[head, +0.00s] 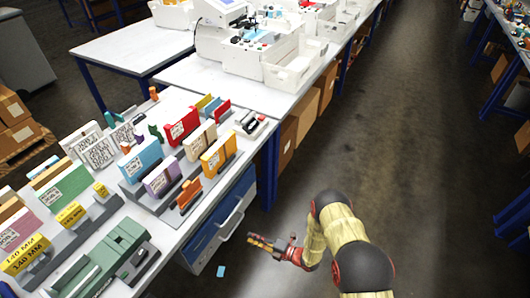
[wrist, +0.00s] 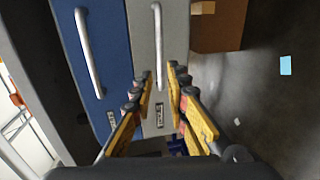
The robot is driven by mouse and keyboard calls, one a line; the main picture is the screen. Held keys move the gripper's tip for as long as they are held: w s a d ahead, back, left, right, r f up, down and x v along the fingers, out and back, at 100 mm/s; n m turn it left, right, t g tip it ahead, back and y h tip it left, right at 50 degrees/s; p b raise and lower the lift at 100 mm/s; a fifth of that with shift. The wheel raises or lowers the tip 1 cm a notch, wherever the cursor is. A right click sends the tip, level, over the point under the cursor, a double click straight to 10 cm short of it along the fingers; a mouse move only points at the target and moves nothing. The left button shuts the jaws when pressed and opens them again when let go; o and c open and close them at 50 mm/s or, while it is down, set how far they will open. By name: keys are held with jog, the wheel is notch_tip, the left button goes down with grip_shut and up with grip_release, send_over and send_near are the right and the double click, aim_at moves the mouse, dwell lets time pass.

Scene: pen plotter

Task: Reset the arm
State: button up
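My arm (head: 340,240) reaches from the lower right of the head view, over the aisle floor. My gripper (head: 252,241) points left towards the drawer unit under the near table, and stands apart from it. In the wrist view my gripper (wrist: 162,82) shows two yellow-padded fingers with a gap between their tips. Nothing is held in the gap. Behind the fingers are a grey drawer front (wrist: 143,25) with a long handle and a blue drawer front (wrist: 105,75) with another handle.
The near table (head: 190,232) carries several coloured boxes in holders and a green device (head: 105,262). Its drawer unit (head: 222,222) is beside my gripper. A small blue card (head: 220,271) lies on the floor. The aisle (head: 400,130) at right is clear. Cardboard boxes (head: 305,105) stand under the far table.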

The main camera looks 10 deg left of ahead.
jog(key=s+f+n+g, duration=0.2)
jog(key=s+n+g, duration=0.3)
jog(key=s+n, duration=0.5)
jog(key=s+d+r+n+g+h, duration=0.1)
jog(key=s+r+n+g+h, duration=0.1)
jog(key=s+r+n+g, duration=0.55)
jog(key=s+d+r+n+t+h, duration=0.3)
jog(key=d+r+n, duration=0.4)
jog(key=r, duration=1)
jog(key=s+d+r+n+t+h, duration=0.3)
jog(key=d+r+n+t+h, duration=0.2)
jog(key=d+r, duration=0.8)
jog(key=s+d+r+n+t+h, duration=0.3)
jog(key=d+r+n, duration=0.6)
jog(key=r, duration=1.4)
jog(key=shift+d+n+t+h, duration=0.4)
jog(key=shift+n+t+h, duration=0.3)
jog(key=shift+n, duration=0.25)
jog(key=shift+w+a+r, duration=0.1)
